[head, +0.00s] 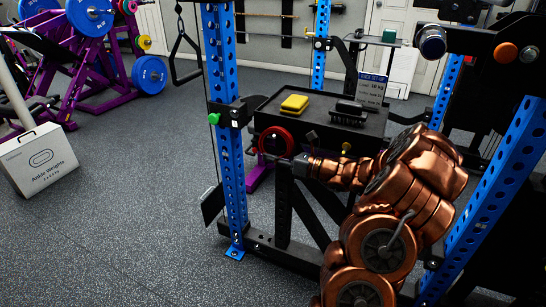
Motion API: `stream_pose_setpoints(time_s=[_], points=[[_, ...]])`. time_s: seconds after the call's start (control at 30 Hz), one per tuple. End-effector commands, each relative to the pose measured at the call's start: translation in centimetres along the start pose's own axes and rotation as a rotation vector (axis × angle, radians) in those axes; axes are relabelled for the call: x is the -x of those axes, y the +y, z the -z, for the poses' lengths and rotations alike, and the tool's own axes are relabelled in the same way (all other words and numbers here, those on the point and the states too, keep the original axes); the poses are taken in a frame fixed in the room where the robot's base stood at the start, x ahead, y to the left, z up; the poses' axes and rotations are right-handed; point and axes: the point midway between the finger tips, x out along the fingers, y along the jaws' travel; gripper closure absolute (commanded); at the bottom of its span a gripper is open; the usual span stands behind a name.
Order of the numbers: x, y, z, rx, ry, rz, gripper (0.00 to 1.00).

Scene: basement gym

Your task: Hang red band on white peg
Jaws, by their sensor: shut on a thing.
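My gripper (298,161) reaches left from my copper arm, in front of the black tray and just right of the near blue upright.
The near blue upright (228,165) stands left of my gripper. The black tray (385,128) behind holds a yellow block (294,103) and a black brush-like item (349,111). An ankle-weights box (38,160) lies far left. The floor (130,225) at left is clear.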

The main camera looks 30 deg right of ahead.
Motion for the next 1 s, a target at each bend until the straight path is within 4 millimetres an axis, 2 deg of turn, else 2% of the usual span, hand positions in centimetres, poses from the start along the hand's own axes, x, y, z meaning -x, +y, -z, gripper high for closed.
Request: stream_pose_setpoints(time_s=[0.2,0.23,0.5,1.0], points=[[0.01,-0.01,-0.03,0.0,0.0,0.0,1.0],[0.01,-0.01,-0.03,0.0,0.0,0.0,0.75],[0.01,-0.01,-0.02,0.0,0.0,0.0,0.46],[0.02,0.0,0.02,0.0,0.0,0.0,0.46]])
